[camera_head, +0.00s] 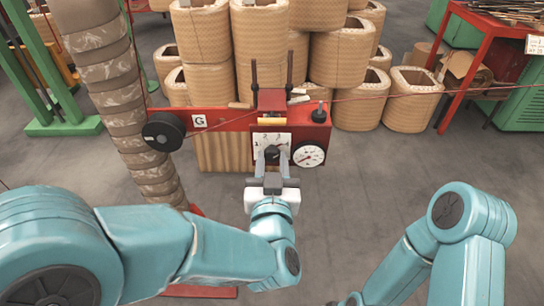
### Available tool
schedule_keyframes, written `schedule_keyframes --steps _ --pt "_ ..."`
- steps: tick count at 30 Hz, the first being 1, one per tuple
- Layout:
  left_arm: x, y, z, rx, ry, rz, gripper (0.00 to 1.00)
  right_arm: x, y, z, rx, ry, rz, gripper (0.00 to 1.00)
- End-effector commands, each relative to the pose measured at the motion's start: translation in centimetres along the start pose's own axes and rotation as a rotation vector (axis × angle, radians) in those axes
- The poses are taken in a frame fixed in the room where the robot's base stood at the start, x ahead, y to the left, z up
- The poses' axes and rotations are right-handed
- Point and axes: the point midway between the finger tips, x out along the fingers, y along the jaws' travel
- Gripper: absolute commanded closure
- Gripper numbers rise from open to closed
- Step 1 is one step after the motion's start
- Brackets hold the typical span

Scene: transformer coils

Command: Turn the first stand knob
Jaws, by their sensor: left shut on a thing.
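A red stand (222,122) crosses the middle of the view, with a white dial plate (284,140) marked with numbers on its front. A dark knob (272,153) sits at the middle of this plate. My left gripper (271,158) reaches up to the plate from below, its grey fingers shut on the knob and partly covering it. A round white gauge (309,155) with a red mark is just right of the plate. My right arm shows at the lower right, but its gripper is out of view.
Several tan wrapped coils (204,50) are stacked behind the stand. A tall wrapped column (112,85) rises at the left. A black round wheel (164,131) and a black knob (319,112) are on the stand. A red table (480,50) stands at the right. The grey floor at the right is clear.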

Motion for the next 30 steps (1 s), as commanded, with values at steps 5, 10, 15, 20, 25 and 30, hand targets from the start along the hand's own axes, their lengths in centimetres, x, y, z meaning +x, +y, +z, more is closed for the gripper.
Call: schedule_keyframes --steps 5,10,15,20,25,30 --pt "0.1 -0.1 -0.6 0.126 0.009 -0.003 0.95 -1.0 -0.3 0.0 0.0 0.0 0.0 1.0" --pt "0.1 -0.1 -0.5 0.217 0.01 -0.004 0.95 -1.4 -0.5 0.0 0.0 0.0 0.0 1.0" --pt "0.1 -0.1 -0.5 0.273 0.01 -0.004 0.95 -1.6 -0.6 0.0 0.0 0.0 0.0 1.0" --pt "0.1 -0.1 -0.5 0.3 0.01 -0.005 0.95 -1.8 -0.6 0.0 0.0 0.0 0.0 1.0" --pt "0.1 -0.1 -0.5 0.307 0.011 -0.005 0.95 -1.8 -0.6 0.0 0.0 0.0 0.0 1.0" --pt "0.1 -0.1 -0.5 0.307 0.011 -0.005 0.95 -1.8 -0.6 0.0 0.0 0.0 0.0 1.0"
